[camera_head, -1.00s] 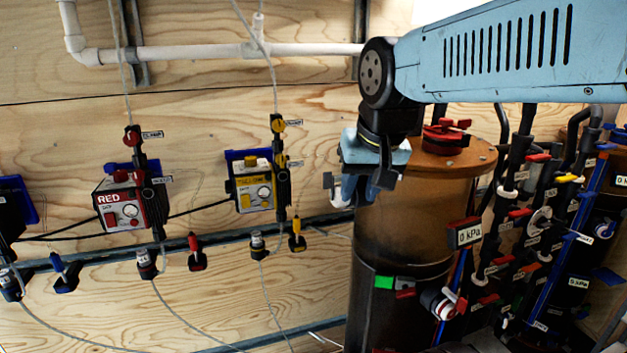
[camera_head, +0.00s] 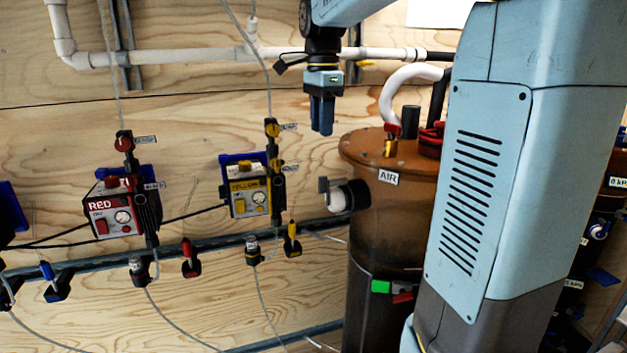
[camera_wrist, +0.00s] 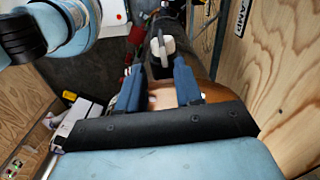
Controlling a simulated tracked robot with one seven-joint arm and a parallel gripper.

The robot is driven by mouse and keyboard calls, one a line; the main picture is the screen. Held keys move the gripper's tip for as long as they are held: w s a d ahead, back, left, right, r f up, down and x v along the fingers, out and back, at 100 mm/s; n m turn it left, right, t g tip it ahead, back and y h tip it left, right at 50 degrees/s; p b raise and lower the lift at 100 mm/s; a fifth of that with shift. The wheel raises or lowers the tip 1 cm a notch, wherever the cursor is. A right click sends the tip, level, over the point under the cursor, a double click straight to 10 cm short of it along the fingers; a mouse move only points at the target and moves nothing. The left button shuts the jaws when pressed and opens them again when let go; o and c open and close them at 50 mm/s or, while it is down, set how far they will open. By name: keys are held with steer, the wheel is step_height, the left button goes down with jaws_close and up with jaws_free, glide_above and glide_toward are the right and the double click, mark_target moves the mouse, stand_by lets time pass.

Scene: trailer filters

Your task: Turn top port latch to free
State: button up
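The brown tank (camera_head: 375,225) stands right of centre in the head view, with an orange-brown lid. A dark side port with a whitish round part (camera_head: 346,196) sticks out of its upper left side, with a small grey lever piece (camera_head: 323,186) at its end. My gripper (camera_head: 321,132) points down, above and left of the lid, apart from the tank. In the wrist view my gripper (camera_wrist: 158,68) has its blue fingers apart, with nothing held. A pale grey handle on a dark fitting (camera_wrist: 163,46) shows beyond the fingertips. I cannot tell which part is the top port latch.
A brass valve with a red handle (camera_head: 390,141) and a red clamp (camera_head: 431,140) stand on the lid, near a white hose (camera_head: 405,82). The yellow box (camera_head: 247,193) and red box (camera_head: 118,212) hang on the plywood wall. A white pipe (camera_head: 190,53) runs behind my gripper.

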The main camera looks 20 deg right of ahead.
mark_target(321, 178)
step_height(321, 178, down, 14)
steer(key=shift+r, duration=0.1)
stand_by(0.5)
steer(key=shift+c, duration=0.2)
jaws_close()
